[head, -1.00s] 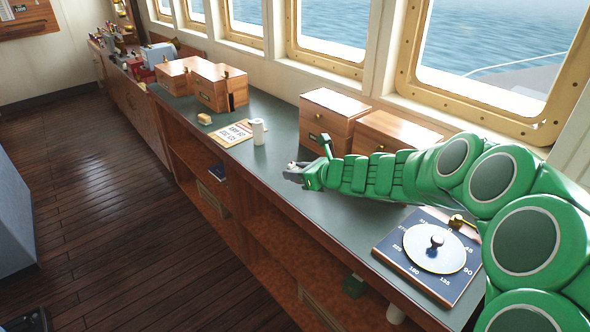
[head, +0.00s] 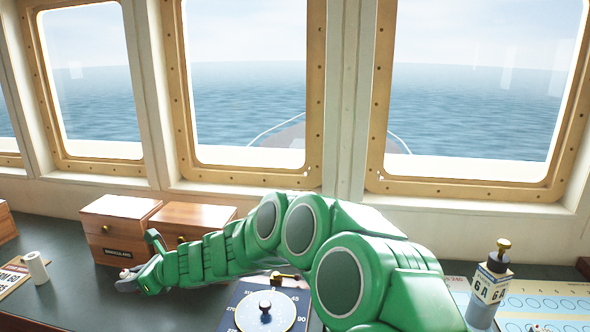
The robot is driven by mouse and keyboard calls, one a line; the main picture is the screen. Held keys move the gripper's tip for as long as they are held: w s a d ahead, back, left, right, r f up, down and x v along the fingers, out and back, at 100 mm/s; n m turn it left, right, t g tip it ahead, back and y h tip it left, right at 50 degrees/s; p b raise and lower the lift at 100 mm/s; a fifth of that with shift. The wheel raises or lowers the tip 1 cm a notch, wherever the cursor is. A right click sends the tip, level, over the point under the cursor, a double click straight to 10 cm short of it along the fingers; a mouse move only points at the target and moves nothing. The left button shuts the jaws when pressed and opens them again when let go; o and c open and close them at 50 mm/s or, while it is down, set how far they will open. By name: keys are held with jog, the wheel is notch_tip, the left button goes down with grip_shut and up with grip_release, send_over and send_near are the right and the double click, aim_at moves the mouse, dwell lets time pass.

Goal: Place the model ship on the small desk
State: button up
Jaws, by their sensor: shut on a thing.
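My green arm reaches left across the dark counter. My gripper (head: 128,280) is at its end, low over the counter in front of a wooden box. It is shut on a small pale thing at its tip, mostly hidden by the fingers and too small to identify. I cannot make out the model ship for certain. No small desk can be told apart; the dark counter (head: 75,270) runs along under the windows.
Two wooden boxes, one labelled binoculars (head: 112,252) and another (head: 192,218), stand behind my gripper. A blue dial plate (head: 262,308) is beneath my arm. A labelled bottle (head: 490,288) and a chart (head: 545,308) are at right.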

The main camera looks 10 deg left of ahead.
jog(key=w+d+r+m+t+h, duration=0.1)
jog(key=w+d+r+m+t, duration=0.2)
jog(key=w+d, duration=0.9)
jog(key=w+d+r+m+t+h, duration=0.1)
jog(key=w+d+m+t, duration=0.3)
jog(key=w+d, duration=0.75)
jog(key=w+d+m+t+h, duration=0.2)
jog(key=d+m+t+h, duration=0.3)
jog(key=d, duration=3.4)
jog(key=shift+d+r+m+t+h, duration=0.25)
jog(key=shift+d+m+t+h, duration=0.1)
jog(key=shift+m+h, duration=0.85)
jog(key=shift+a, duration=0.1)
